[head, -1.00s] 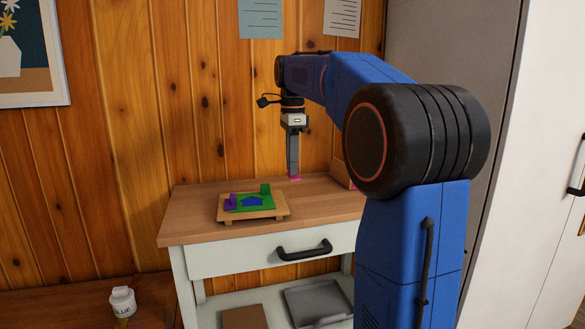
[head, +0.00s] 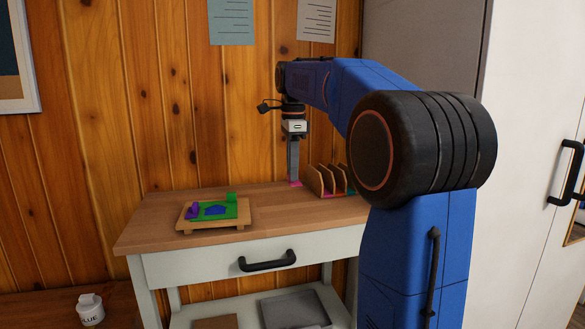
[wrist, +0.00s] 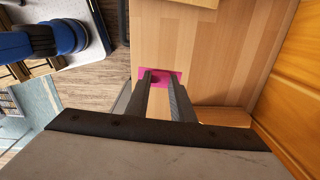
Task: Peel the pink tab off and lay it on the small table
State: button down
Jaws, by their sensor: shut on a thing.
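My gripper (head: 294,181) points straight down over the back of the wooden table top (head: 160,222). It is shut on the pink tab (wrist: 172,73), a flat bright pink piece at the fingertips in the wrist view. The tab also shows in the head view as a thin pink strip (head: 295,184). It is at or just above the wood; I cannot tell if it touches. A low wooden stand (head: 184,225) to the left holds a green sheet (head: 232,210) with a blue shape (head: 214,211), a purple piece (head: 195,210) and a green block.
A wooden rack (head: 316,180) with upright dividers stands just right of my gripper, partly hidden by my arm. The wood between stand and gripper is clear. A drawer handle (head: 267,261) sticks out in front. A white glue bottle (head: 90,309) stands lower left.

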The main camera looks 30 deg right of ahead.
jog(key=shift+f, duration=3.25)
jog(key=shift+f, duration=0.25)
jog(key=shift+f, duration=0.3)
jog(key=shift+f, duration=0.2)
jog(key=shift+f, duration=0.5)
jog(key=shift+f, duration=0.2)
jog(key=shift+f, duration=0.45)
jog(key=shift+f, duration=0.15)
